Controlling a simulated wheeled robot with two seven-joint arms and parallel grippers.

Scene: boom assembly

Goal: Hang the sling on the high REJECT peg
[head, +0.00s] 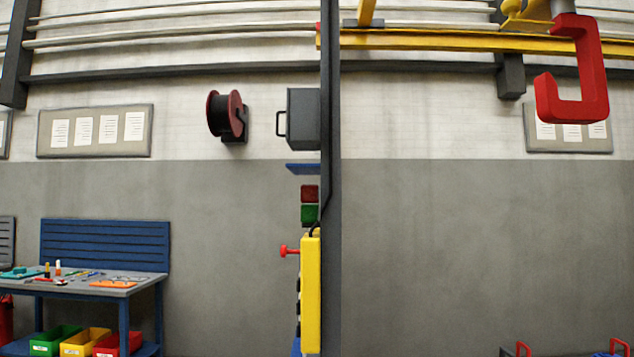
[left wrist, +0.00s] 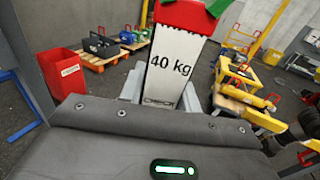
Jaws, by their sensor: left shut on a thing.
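In the left wrist view a white tag marked "40 kg" (left wrist: 172,68) with a red upper part (left wrist: 185,15) and green pieces at its top fills the upper middle; I take it to be part of the sling. My left gripper (left wrist: 160,98) is shut on the tag's lower end, a finger on each side. The rest of the sling is out of frame or hidden. Neither gripper shows in the head view. I cannot make out a peg marked REJECT in either view.
A dark column (head: 331,200) stands mid-view with a yellow control box (head: 310,290) beside it. A red hook (head: 590,85) hangs from a yellow beam (head: 430,41) at upper right. A workbench (head: 80,286) is at lower left. The left wrist view shows a red bin (left wrist: 72,85) and pallets (left wrist: 105,57).

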